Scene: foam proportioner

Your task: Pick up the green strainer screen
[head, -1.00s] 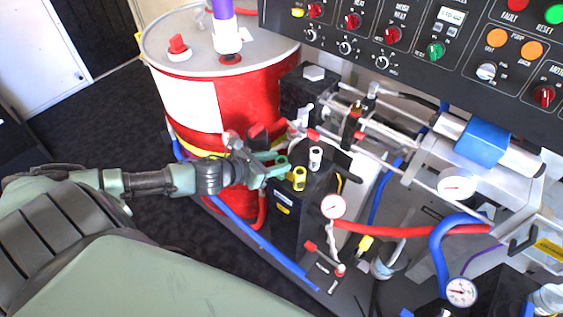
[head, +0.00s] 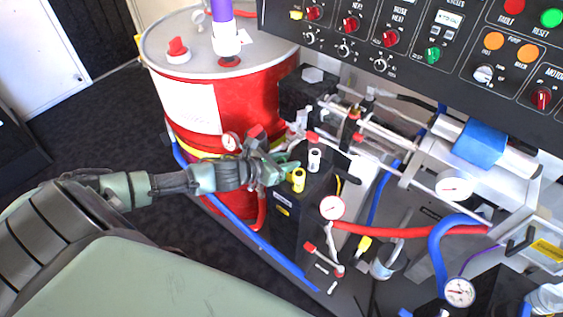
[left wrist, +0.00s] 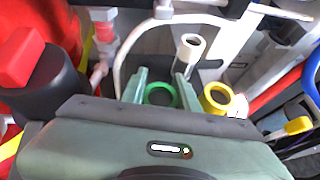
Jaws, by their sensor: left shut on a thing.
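The green strainer screen (left wrist: 160,92) shows as a round green ring between my left gripper's two fingers in the left wrist view. My left gripper (head: 283,168) is shut on it, above the top of the black box beside the red drum. In the left wrist view the fingers (left wrist: 160,88) stand on either side of the ring. The screen's lower part is hidden by the gripper body, so I cannot tell whether it is raised. In the head view the gripper mostly hides it. My right gripper is not in view.
A yellow strainer screen (head: 298,180) and a white one (head: 314,160) stand close to the right of the gripper. The red drum (head: 255,105) is behind it. Pipes, a gauge (head: 332,208) and hoses lie to the right. The control panel (head: 420,50) overhangs the back.

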